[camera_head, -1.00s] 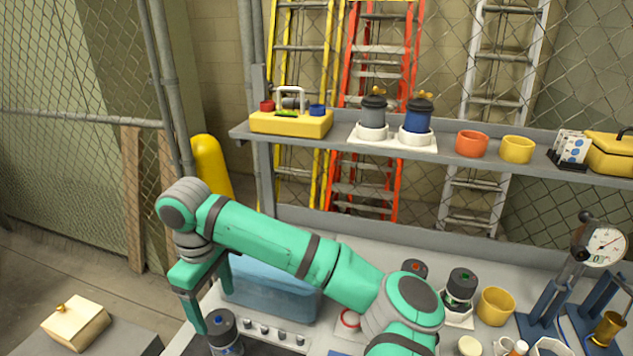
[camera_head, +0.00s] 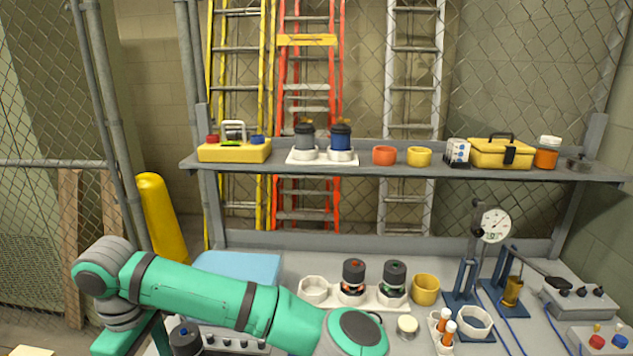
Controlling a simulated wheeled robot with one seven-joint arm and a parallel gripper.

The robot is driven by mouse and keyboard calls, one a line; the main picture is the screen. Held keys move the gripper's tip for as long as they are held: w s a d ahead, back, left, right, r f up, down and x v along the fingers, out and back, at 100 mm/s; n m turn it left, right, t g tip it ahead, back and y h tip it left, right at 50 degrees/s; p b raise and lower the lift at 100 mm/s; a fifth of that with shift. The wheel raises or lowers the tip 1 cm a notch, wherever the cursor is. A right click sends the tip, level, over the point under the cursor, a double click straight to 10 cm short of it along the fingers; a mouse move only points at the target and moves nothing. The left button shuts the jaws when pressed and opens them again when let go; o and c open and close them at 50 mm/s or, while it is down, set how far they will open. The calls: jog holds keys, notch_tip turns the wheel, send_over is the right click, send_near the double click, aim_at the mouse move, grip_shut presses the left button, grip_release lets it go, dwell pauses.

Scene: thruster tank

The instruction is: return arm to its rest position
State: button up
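My green and grey arm reaches across the lower left of the view. My gripper (camera_head: 128,338) hangs down from the wrist at the left end of the arm, and only its upper part shows. Its fingertips are cut off by the bottom edge, so I cannot see whether they are open or hold anything. A dark-capped cylinder (camera_head: 186,337) stands just right of the gripper, partly cut off by the bottom edge; I cannot tell whether they touch.
The bench holds a blue tank (camera_head: 240,266) behind my arm, a white holder with two dark-capped cylinders (camera_head: 353,276), a yellow cup (camera_head: 426,289) and a gauge stand (camera_head: 495,225). A shelf (camera_head: 375,169) runs above. A yellow post (camera_head: 160,215) stands at left.

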jog(key=s+a+f+m+t+y, duration=0.1)
jog(key=s+a+f+m+y, duration=0.15)
jog(key=a+y, duration=0.5)
jog(key=s+a+f+m+y, duration=0.2)
jog(key=a+m+y, duration=0.1)
jog(key=a+y, duration=0.45)
jog(key=s+d+f+m+t+h, duration=0.1)
jog(key=d+f+m+t+h, duration=0.1)
jog(key=d+f+m+t, duration=0.45)
jog(key=s+d+f+m+t+h, duration=0.1)
jog(key=d+f+m+t+h, duration=0.15)
jog(key=d, duration=0.65)
jog(key=d+f+m+t+h, duration=0.35)
jog(key=d+f+t, duration=0.2)
jog(key=d, duration=0.25)
jog(key=s+d+f+m+h, duration=0.2)
jog(key=s+d+f+h, duration=0.2)
jog(key=s+d, duration=0.8)
jog(key=s+d+r+n+h, duration=0.3)
jog(key=s+d, duration=0.8)
jog(key=shift+s+d+r, duration=0.15)
jog(key=shift+s+r, duration=0.1)
jog(key=shift+s, duration=0.15)
